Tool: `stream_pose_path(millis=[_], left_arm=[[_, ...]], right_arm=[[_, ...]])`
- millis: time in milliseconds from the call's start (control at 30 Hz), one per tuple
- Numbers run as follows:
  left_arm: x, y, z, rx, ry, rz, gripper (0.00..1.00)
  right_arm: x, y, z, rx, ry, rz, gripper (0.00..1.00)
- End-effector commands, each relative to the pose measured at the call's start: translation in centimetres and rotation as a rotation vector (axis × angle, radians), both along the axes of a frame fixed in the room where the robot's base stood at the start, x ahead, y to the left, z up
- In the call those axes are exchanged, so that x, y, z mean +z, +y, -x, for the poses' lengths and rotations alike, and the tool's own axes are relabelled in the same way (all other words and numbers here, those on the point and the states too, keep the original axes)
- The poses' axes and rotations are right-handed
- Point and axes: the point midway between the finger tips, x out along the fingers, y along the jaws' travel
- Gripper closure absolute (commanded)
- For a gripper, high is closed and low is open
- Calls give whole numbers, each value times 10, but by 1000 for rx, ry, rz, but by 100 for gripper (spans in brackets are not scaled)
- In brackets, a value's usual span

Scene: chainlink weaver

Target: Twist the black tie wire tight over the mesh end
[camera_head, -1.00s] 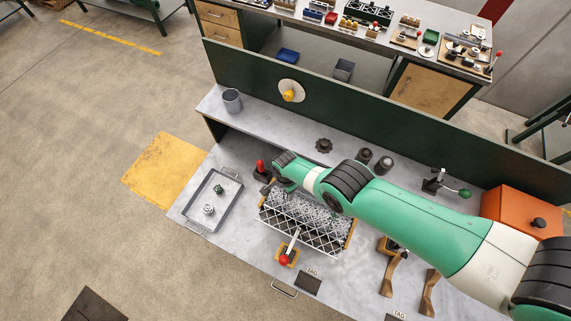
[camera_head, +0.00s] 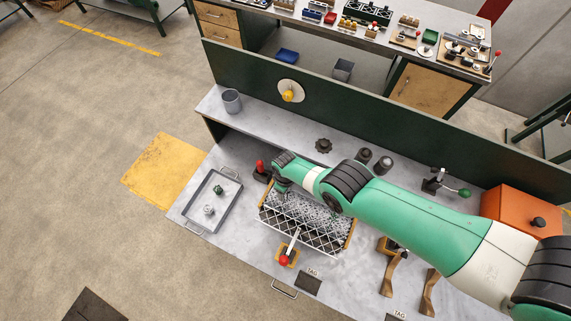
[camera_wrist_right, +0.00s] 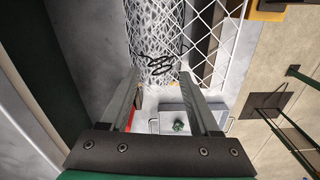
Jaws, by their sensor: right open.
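The rolled wire mesh (camera_head: 305,211) lies in a wood-ended holder on the bench. The black tie wire (camera_wrist_right: 157,63) shows as dark loops across the mesh end in the right wrist view; I cannot make it out in the head view. My right gripper (camera_wrist_right: 160,79) is open, with its two fingers apart and nothing visible between them. The wire loops appear just beyond its fingertips; I cannot tell whether they touch. In the head view my right gripper (camera_head: 280,185) is at the mesh's left end, partly hidden by my wrist. My left gripper is not in view.
A grey tray (camera_head: 191,203) with small parts stands left of the mesh. A red-topped tool (camera_head: 261,169) stands close behind the mesh's left end. A red-knobbed lever (camera_head: 285,259) is in front. An orange box (camera_head: 520,211) sits at the right.

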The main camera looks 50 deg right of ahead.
Motion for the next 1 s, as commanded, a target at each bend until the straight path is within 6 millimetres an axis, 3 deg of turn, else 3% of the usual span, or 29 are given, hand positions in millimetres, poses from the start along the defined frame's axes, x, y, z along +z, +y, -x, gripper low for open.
stream_pose_path(millis=[1000], left_arm=[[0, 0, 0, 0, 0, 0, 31]], right_arm=[[0, 0, 0, 2000, 0, 0, 38]])
